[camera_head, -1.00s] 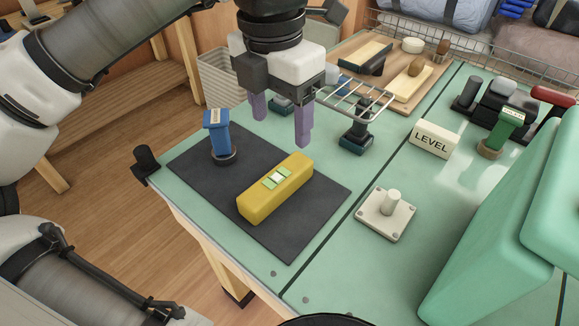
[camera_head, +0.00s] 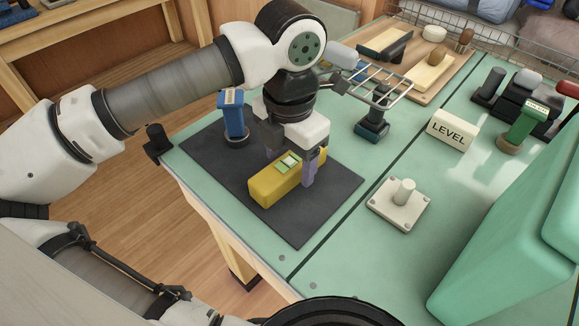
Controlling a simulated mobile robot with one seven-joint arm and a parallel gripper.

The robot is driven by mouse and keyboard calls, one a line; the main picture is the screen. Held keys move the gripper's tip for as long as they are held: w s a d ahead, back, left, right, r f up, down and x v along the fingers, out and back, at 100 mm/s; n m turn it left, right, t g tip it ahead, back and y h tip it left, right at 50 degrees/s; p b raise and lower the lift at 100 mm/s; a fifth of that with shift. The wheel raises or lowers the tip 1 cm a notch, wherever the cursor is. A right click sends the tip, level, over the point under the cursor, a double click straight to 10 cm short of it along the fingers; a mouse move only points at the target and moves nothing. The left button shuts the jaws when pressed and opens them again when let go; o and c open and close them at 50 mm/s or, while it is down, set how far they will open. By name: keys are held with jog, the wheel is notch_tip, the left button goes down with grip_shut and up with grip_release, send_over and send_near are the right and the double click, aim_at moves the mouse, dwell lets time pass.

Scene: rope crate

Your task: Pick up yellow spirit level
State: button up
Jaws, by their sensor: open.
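The yellow spirit level (camera_head: 274,188) lies on a dark grey mat (camera_head: 318,213) on the green table. It has a small green and white window on its top. My gripper (camera_head: 290,170) has its purple fingers down at the level's far right part, one on each side of it. The near finger stands along the level's right side, and the far finger is mostly hidden behind the level. The jaws are open. I cannot tell whether either finger touches the level.
A blue upright tool (camera_head: 234,116) stands on the mat, close to my gripper's left. A "LEVEL" sign (camera_head: 452,132), a white plate with a peg (camera_head: 400,201) and a blue-based tool with a wire rack (camera_head: 373,122) stand to the right. A large green case (camera_head: 500,240) fills the right front.

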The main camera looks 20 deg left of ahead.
aim_at(290, 162)
jog(key=shift+f, duration=0.75)
jog(key=c, duration=1.3)
jog(key=shift+o, duration=0.2)
jog(key=shift+r, duration=0.15)
notch_tip(290, 162, up, 20)
jog(key=p, duration=1.2)
